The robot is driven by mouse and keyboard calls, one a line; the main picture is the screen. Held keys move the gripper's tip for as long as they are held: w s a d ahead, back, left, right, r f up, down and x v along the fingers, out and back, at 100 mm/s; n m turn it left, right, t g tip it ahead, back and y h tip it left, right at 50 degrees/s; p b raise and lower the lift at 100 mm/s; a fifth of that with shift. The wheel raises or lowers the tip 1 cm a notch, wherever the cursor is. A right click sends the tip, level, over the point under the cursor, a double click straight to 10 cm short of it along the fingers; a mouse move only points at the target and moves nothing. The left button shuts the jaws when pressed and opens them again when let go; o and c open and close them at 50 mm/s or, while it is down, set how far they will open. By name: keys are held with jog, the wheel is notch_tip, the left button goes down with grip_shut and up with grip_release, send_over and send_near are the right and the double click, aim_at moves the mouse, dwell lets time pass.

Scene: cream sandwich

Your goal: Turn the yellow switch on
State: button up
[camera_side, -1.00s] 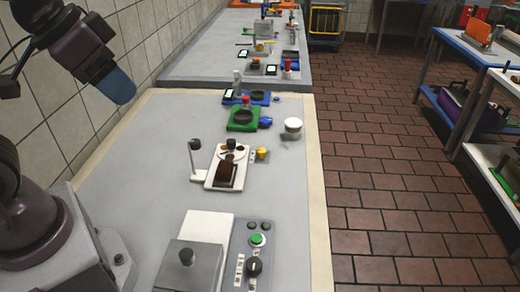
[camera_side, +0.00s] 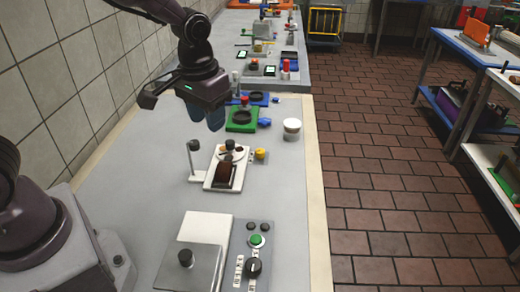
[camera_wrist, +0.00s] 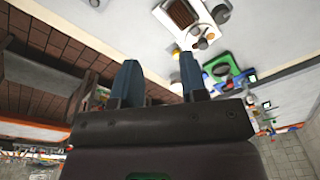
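The yellow switch (camera_side: 260,154) is a small yellow knob on a light base at the right side of a white tray (camera_side: 210,184) in the side view. My gripper (camera_side: 205,117) has blue fingers and hangs in the air above the table, up and left of the switch in the side view. In the wrist view the two fingers of my gripper (camera_wrist: 159,60) stand apart with nothing between them. The gripper does not touch the switch.
A brown block (camera_side: 226,173) and a black knob (camera_side: 229,144) are on the tray, with a post (camera_side: 194,160) at its left. A green stand (camera_side: 242,118) and a white pot (camera_side: 292,127) are behind. A control panel (camera_side: 246,262) with a grey-lidded box (camera_side: 187,266) is in front.

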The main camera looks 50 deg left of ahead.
jog(key=w+a+f+n+y, duration=0.2)
jog(key=w+a+f+n, duration=0.1)
jog(key=w+f, duration=0.75)
jog(key=n+t, duration=0.2)
jog(key=n, duration=0.2)
send_near(260, 151)
jog(key=shift+y, duration=0.3)
jog(key=x, duration=0.9)
jog(key=shift+w+d+f, duration=0.1)
jog(key=shift+d+f, duration=0.1)
jog(key=shift+c, duration=0.2)
jog(key=c, duration=0.6)
